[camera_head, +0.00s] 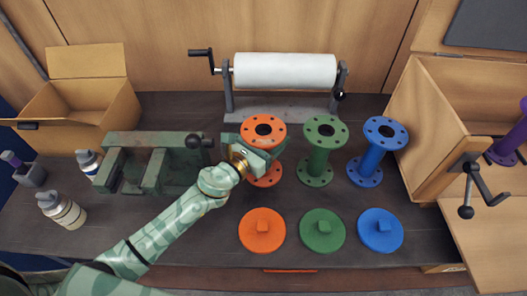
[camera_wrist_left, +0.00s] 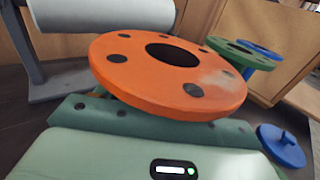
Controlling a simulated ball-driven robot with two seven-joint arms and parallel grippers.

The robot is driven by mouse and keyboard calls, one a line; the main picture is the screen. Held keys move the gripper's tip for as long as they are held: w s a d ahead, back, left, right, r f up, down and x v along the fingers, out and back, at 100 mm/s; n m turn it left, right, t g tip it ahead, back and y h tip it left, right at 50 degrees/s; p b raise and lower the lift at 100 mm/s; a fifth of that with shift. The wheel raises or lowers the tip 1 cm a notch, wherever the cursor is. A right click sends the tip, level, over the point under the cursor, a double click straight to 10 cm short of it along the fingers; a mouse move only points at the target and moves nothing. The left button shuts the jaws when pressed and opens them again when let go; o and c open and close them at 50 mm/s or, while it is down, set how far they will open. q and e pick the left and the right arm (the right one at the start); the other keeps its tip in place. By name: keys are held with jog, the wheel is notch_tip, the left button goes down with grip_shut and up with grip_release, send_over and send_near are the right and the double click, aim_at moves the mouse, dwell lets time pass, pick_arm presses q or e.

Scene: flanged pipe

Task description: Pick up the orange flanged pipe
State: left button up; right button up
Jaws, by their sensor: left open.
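The orange flanged pipe (camera_head: 264,132) stands upright on the dark bench, left of the green and blue pipes. Its top flange with bolt holes fills much of the left wrist view (camera_wrist_left: 170,75). My left gripper (camera_head: 262,154) is open at the pipe, just below the top flange. The neck of the pipe is mostly hidden by the gripper and flange, so I cannot tell whether the fingers touch it. The bottom flange (camera_head: 266,177) rests on the bench. My right gripper is not in view.
A green pipe (camera_head: 320,160) and a blue pipe (camera_head: 373,158) stand close on the right. Orange (camera_head: 250,240), green (camera_head: 310,240) and blue lids (camera_head: 368,240) lie in front. A green vise (camera_head: 150,160) is left; a white roll (camera_head: 285,70) stands behind.

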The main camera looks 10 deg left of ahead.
pick_arm(q)
jog(key=c, duration=1.2)
jog(key=shift+r, duration=0.1)
grip_shut()
